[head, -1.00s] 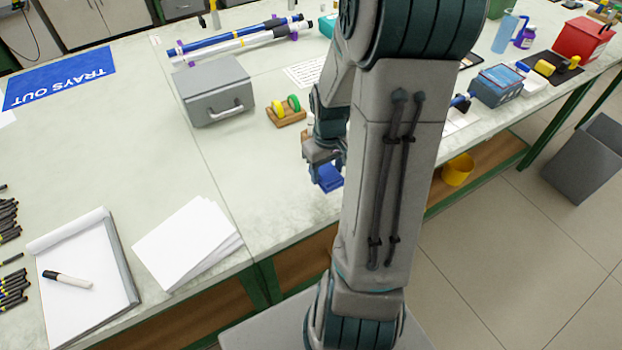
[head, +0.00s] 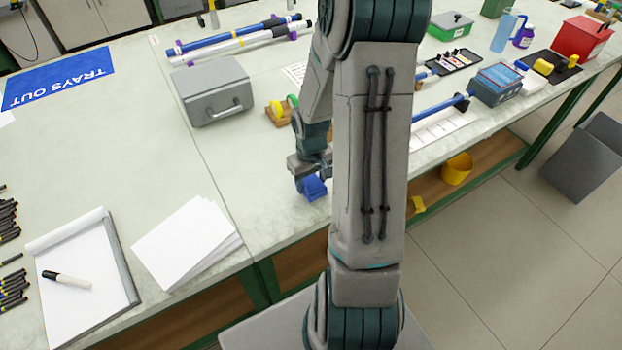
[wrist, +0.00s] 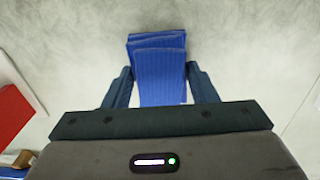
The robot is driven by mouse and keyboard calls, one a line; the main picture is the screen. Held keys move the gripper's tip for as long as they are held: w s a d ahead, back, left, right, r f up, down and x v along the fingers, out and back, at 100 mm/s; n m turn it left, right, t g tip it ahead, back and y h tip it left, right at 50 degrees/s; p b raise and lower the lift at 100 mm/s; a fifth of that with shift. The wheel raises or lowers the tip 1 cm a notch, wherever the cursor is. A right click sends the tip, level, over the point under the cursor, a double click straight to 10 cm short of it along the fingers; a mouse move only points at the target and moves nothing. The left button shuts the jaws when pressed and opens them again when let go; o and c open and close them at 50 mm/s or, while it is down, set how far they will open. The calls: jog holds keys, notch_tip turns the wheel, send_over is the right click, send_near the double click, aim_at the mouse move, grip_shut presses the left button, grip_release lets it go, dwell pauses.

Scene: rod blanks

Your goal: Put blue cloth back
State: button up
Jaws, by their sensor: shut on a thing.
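The blue cloth (wrist: 160,72) is a folded, ribbed stack held between the two fingers of my gripper (wrist: 160,88) in the wrist view. The fingers press on its left and right sides. In the head view the cloth (head: 314,188) shows as a small blue block under my gripper (head: 310,180), over the front part of the pale bench. My forearm hides part of the bench just right of it. I cannot tell whether the cloth touches the bench top or hangs a little above it.
A grey box (head: 213,92) and a wooden stand with coloured rings (head: 279,112) lie behind. White paper sheets (head: 188,240) lie front left. A blue rod (head: 440,107), a blue box (head: 497,85) and a yellow bin (head: 457,169) are to the right. Bench around the cloth is clear.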

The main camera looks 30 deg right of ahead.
aim_at(311, 180)
jog(key=shift+f, duration=0.25)
jog(key=o, duration=0.9)
jog(key=shift+r, duration=0.1)
jog(key=shift+o, duration=0.2)
jog(key=shift+r, duration=0.15)
notch_tip(311, 180, up, 11)
jog(key=s+a+r+t, duration=0.3)
jog(key=s+a+r, duration=0.8)
jog(key=s+a, duration=0.1)
jog(key=shift+s+r, duration=0.25)
jog(key=shift+r, duration=0.05)
